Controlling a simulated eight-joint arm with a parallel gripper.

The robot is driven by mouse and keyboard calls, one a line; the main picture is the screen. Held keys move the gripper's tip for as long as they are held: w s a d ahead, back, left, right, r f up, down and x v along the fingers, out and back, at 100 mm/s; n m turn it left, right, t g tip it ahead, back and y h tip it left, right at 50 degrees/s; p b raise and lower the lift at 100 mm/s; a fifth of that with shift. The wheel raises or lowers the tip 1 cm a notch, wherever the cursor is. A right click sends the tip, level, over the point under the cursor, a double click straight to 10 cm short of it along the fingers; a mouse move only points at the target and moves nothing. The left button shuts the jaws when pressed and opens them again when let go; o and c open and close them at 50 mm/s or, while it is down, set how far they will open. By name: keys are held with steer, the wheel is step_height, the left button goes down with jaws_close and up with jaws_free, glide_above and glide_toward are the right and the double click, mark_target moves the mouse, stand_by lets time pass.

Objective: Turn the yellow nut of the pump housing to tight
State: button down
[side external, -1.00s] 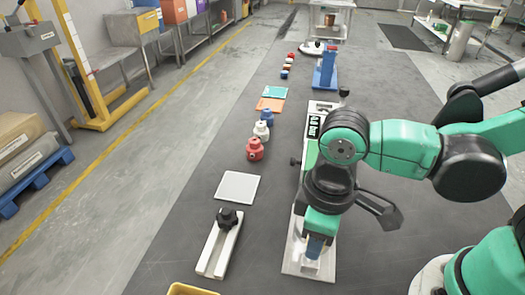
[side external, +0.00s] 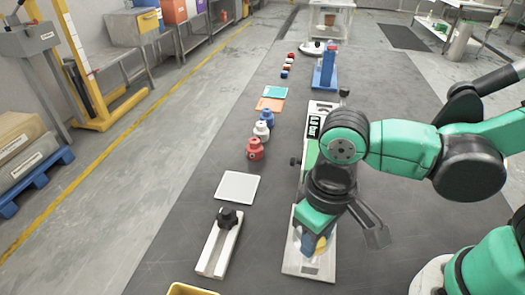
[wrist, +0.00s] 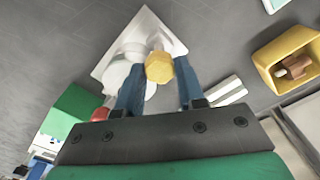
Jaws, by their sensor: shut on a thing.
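The yellow nut (wrist: 158,67) shows in the wrist view as a hexagon between my two blue fingers. My gripper (wrist: 158,80) is shut on it, one finger on each side. In the side external view my gripper (side external: 314,243) is tilted, low over the pump base, and a bit of yellow shows beside the blue finger. The pump housing (wrist: 118,72) is a white rounded body on a white plate (wrist: 150,22). In the side external view the plate (side external: 303,266) shows and my gripper hides most of the housing.
A gauge display (side external: 314,127) stands behind the wrist; its small digits are hard to read. To the left lie a white rail with a black knob (side external: 227,218), a grey plate (side external: 237,187) and a red fitting (side external: 255,149). A yellow bin (wrist: 290,60) shows right in the wrist view.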

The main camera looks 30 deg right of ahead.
steer(key=c, duration=0.5)
jaws_free()
steer(key=shift+c, duration=0.2)
steer(key=shift+r, duration=2.85)
steer(key=w+d+m+t, duration=0.2)
steer(key=w+d+t, duration=0.5)
steer(key=d, duration=0.6)
steer(key=shift+w+d+r, duration=0.15)
steer(key=shift+d+r, duration=0.15)
steer(key=shift+r, duration=0.1)
